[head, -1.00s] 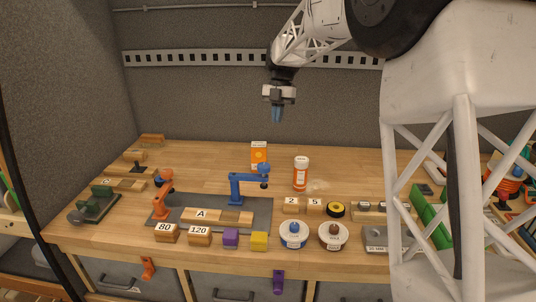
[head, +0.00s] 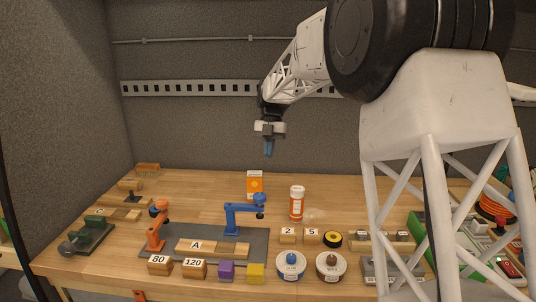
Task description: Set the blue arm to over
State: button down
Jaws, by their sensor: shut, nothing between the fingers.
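The blue arm (head: 232,209) stands on a dark grey board (head: 262,243) in the middle of the workbench. Its post is upright at the left, and its crossbar reaches right to a dark and blue knob (head: 260,199). My gripper (head: 268,149) has blue fingertips pointing down. It is shut and empty, up in the air above and slightly right of the blue arm, apart from it. An orange arm (head: 156,225) stands at the left end of the same board. A wooden block marked A (head: 197,246) lies on the board between them.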

jog(key=s+a+f, duration=0.1)
jog(key=s+f, duration=0.5)
jog(key=f, duration=0.2)
jog(key=shift+s+f, duration=0.2)
jog(key=shift+s, duration=0.2)
jog(key=shift+s, duration=0.1)
dwell(0.4)
jog(key=shift+s+m, duration=0.2)
jog(key=shift+m, duration=0.4)
